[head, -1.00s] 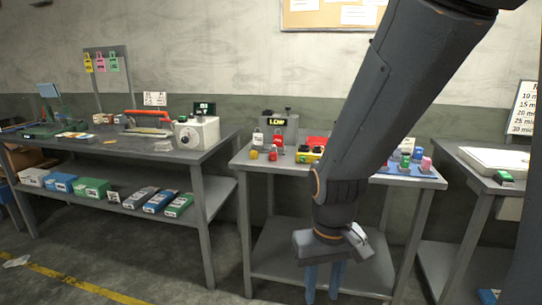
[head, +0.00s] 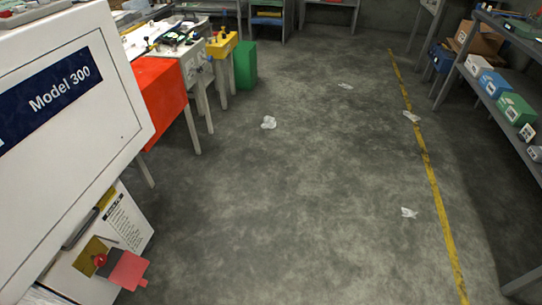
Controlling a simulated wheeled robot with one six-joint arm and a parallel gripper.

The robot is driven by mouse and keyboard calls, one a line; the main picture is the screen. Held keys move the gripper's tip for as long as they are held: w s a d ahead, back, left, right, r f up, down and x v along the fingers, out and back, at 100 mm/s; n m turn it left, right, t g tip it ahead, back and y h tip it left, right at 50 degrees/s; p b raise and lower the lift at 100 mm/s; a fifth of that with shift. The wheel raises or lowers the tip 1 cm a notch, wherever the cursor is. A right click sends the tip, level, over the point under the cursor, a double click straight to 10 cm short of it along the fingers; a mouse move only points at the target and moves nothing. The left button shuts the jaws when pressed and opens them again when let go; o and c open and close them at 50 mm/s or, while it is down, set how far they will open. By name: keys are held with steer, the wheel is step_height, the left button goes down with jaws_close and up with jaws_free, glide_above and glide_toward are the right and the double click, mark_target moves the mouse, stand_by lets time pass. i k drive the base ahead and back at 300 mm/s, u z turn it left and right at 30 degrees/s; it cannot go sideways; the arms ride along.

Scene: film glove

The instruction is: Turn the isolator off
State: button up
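A white machine cabinet (head: 75,100) marked "Model 300" fills the left of the head view. Below it, at lower left, a small red knob (head: 100,260) sits on a yellow plate (head: 88,256). This looks like the isolator, but I cannot read its setting. A pink-red flat piece (head: 128,270) is beside the knob, partly overlapping the plate. A white panel with printed text (head: 122,218) is just above. My gripper is not in view.
A wide concrete floor (head: 290,200) is open, with a few scraps of litter (head: 268,123) and a yellow line (head: 430,175). A grey shelf (head: 510,110) stands at right.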

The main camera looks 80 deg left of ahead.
mark_target(100, 260)
steer(key=u, duration=4.25)
steer(key=k, duration=1.25)
steer(key=z, duration=0.85)
steer(key=i, duration=1.1)
steer(key=u, duration=0.3)
